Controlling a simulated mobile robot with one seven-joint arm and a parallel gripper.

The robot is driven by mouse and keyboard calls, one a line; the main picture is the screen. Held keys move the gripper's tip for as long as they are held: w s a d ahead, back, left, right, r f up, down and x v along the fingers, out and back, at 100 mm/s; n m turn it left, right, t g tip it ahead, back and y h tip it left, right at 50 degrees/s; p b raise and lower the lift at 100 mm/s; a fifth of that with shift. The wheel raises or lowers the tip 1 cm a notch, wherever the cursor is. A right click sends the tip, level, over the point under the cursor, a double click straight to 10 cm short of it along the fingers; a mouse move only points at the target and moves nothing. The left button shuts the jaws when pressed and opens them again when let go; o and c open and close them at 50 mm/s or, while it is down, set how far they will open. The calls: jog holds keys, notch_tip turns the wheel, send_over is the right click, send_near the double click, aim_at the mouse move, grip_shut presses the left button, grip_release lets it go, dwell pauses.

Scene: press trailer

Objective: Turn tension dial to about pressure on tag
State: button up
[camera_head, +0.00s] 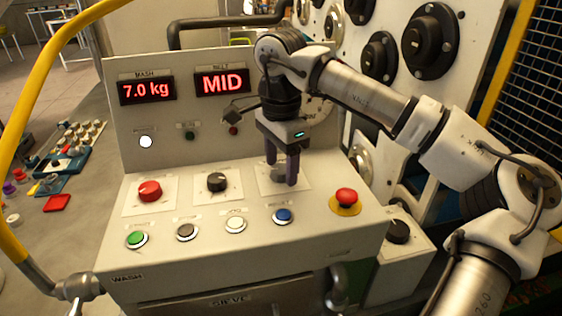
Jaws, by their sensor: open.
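My gripper (281,173) points down over the right-hand white plate (302,172) on the sloped panel. Its two dark fingers are apart, one on each side of a grey knob (278,172) that they partly hide. I cannot tell whether the fingers touch it. A red dial (149,190) and a black dial (216,181) stand to the left on similar plates. Their labels are too small to read, so I cannot tell which one is the tension dial. A round white gauge (319,113) is mostly hidden behind my arm. I cannot make out a pressure tag.
Red displays read 7.0 kg (147,89) and MID (222,82). Below the dials are green (137,239), grey, white and blue (282,215) buttons. A red mushroom button (345,198) sits at the right. A yellow rail (28,110) curves along the left.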

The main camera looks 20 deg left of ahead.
aim_at(281, 169)
notch_tip(281, 169, up, 14)
jog(key=shift+f+b, duration=0.15)
jog(key=shift+b, duration=0.15)
dwell(0.5)
